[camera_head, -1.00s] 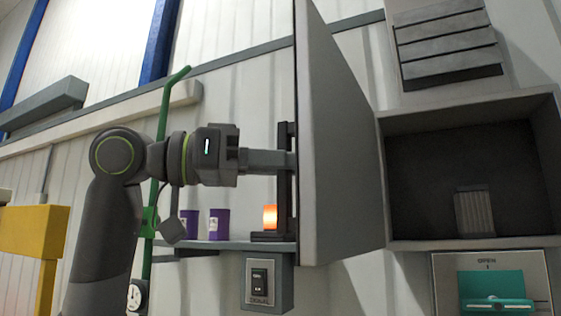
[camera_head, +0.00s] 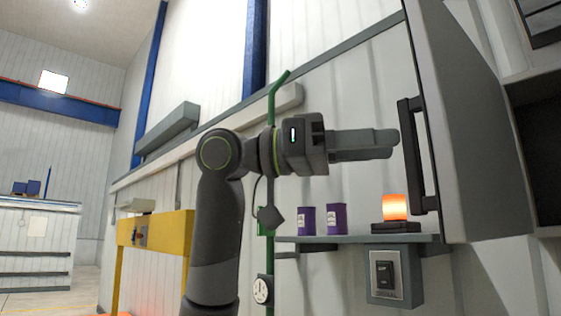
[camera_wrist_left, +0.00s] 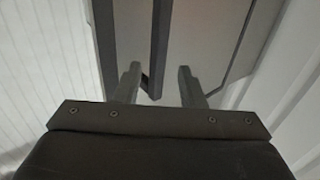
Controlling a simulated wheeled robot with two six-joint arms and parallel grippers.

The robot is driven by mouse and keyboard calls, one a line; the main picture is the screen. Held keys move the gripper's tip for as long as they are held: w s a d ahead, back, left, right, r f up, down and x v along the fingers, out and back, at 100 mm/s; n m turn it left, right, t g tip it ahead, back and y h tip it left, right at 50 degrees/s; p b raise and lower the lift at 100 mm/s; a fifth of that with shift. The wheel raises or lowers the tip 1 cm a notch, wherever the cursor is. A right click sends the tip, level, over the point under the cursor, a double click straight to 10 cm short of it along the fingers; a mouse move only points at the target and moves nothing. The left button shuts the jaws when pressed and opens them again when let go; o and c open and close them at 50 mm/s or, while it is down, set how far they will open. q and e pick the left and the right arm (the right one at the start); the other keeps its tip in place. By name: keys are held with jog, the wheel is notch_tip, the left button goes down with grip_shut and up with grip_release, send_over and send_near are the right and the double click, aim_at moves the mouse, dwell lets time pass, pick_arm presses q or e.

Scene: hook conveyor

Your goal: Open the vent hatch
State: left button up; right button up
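The vent hatch (camera_head: 465,120) is a grey panel standing swung open at the right of the head view, its dark box interior (camera_head: 541,140) partly visible behind it. It carries a black vertical bar handle (camera_head: 412,155). My left gripper (camera_head: 396,143) is just left of the handle, apart from it and empty. In the left wrist view, the two fingers (camera_wrist_left: 160,75) are spread, with the handle (camera_wrist_left: 159,45) beyond and between them and the hatch panel (camera_wrist_left: 207,38) behind. My right gripper is not in view.
Below the gripper, a shelf (camera_head: 345,240) holds two purple cans (camera_head: 322,219) and a lit orange lamp (camera_head: 395,207). A switch box (camera_head: 385,278) hangs under it. A green pipe (camera_head: 271,110) and yellow frame (camera_head: 155,230) stand left. Floor shows at far left.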

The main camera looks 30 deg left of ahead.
pick_arm(q)
jog(key=b+v, duration=0.3)
jog(key=v, duration=0.9)
jog(key=shift+a, duration=0.35)
